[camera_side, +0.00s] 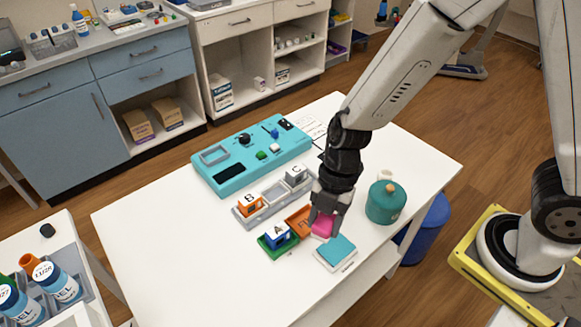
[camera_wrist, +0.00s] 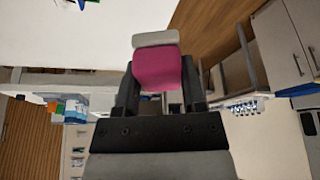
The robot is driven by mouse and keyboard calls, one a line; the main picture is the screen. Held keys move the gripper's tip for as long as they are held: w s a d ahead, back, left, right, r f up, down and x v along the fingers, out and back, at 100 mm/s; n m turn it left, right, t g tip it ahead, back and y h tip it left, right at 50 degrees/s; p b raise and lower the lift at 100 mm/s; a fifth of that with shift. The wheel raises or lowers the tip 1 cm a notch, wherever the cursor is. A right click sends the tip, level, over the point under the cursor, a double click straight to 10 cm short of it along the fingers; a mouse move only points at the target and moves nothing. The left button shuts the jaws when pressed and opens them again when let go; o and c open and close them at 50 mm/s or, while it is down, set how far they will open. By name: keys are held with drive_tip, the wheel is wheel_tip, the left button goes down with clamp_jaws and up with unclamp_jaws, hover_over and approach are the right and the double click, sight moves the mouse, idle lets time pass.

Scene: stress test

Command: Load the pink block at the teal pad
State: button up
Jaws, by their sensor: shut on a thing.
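The pink block (camera_side: 323,226) is between the fingers of my gripper (camera_side: 327,210), which is shut on it. In the wrist view the pink block (camera_wrist: 157,69) sits between the two dark fingers of my gripper (camera_wrist: 157,85), with a light grey piece across its far side. The teal pad (camera_side: 336,251) lies on a white base near the table's front edge, just below and right of the block in the side view. Whether the block touches the surface below it is hard to tell.
An orange tray (camera_side: 299,222) lies left of my gripper, beside a green tray (camera_side: 272,246) with a blue block. A grey tray (camera_side: 268,203) holds an orange block (camera_side: 250,205) and a grey block (camera_side: 296,175). A teal device (camera_side: 236,173) stands behind; a green canister (camera_side: 385,203) stands right.

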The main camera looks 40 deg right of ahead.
sight(336, 252)
drive_tip(key=d+f+n+g, duration=0.1)
drive_tip(key=d+f+n, duration=0.3)
drive_tip(key=shift+s+d+n+g+h, duration=0.3)
drive_tip(key=shift+d+h, duration=0.05)
drive_tip(key=shift+h, duration=0.05)
drive_tip(key=shift+f, duration=0.15)
drive_tip(key=shift+f, duration=2.75)
drive_tip(key=shift+f, duration=0.9)
drive_tip(key=shift+r, duration=0.15)
idle(0.6)
drive_tip(key=shift+r, duration=3.4)
drive_tip(key=shift+f, duration=0.25)
drive_tip(key=shift+f, duration=2.55)
